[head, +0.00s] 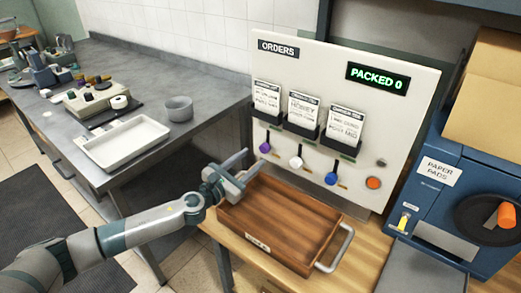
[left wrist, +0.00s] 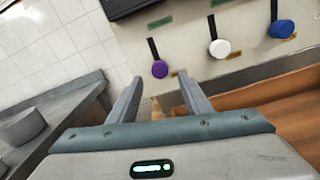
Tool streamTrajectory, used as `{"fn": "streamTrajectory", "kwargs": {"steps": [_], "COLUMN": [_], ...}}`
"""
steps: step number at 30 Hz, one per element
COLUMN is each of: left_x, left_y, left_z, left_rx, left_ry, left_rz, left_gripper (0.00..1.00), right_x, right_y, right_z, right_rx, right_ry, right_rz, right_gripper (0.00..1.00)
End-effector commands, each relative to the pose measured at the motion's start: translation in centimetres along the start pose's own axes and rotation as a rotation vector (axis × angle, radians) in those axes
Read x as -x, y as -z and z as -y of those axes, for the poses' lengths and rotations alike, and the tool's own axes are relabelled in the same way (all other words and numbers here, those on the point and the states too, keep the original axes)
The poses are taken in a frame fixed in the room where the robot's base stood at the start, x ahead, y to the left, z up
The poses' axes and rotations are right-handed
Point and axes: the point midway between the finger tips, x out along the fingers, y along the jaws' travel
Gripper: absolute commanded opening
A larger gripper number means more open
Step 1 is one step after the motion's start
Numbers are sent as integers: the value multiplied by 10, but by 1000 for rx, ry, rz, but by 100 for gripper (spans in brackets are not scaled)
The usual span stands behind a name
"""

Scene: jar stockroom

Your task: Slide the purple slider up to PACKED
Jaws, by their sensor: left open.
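The purple slider knob (head: 265,148) sits low on the white orders panel (head: 330,60), the leftmost of three knobs, at the lower end of its dark slot. It also shows in the left wrist view (left wrist: 160,69), above and between my fingers. The PACKED display (head: 378,78) reads "PACKED 0" in green. My left gripper (head: 244,168) is open and empty, below and left of the purple knob, over the back left corner of the wooden tray. It does not touch the knob. My right gripper is not in view.
A white knob (head: 295,162) and a blue knob (head: 331,178) lie to the right of the purple one. Order cards hang above them. A wooden tray (head: 228,222) with a metal handle stands below the panel. A blue paper pads machine (head: 432,202) stands at right.

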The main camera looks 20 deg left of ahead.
Motion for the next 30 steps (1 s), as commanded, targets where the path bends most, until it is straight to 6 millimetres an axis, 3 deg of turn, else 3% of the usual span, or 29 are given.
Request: {"fn": "streamTrajectory", "kwargs": {"steps": [3, 10, 23, 24, 30], "left_x": [-22, -49, -57, -57, -57], "left_y": [-2, 0, 0, 0, 0], "left_z": [0, 0, 0, 0, 0], "left_rx": [1, 1, 0, 0, 0], "left_ry": [-2, -1, -1, -1, -1], "left_rz": [2, 1, 0, 0, 0], "left_gripper": [45, 45, 45, 42, 0], "right_x": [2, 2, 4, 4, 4], "right_y": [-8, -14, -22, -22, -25], "right_z": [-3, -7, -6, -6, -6], "right_rx": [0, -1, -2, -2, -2], "right_ry": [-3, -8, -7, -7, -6], "right_rz": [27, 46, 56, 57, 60], "right_gripper": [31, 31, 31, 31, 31]}}
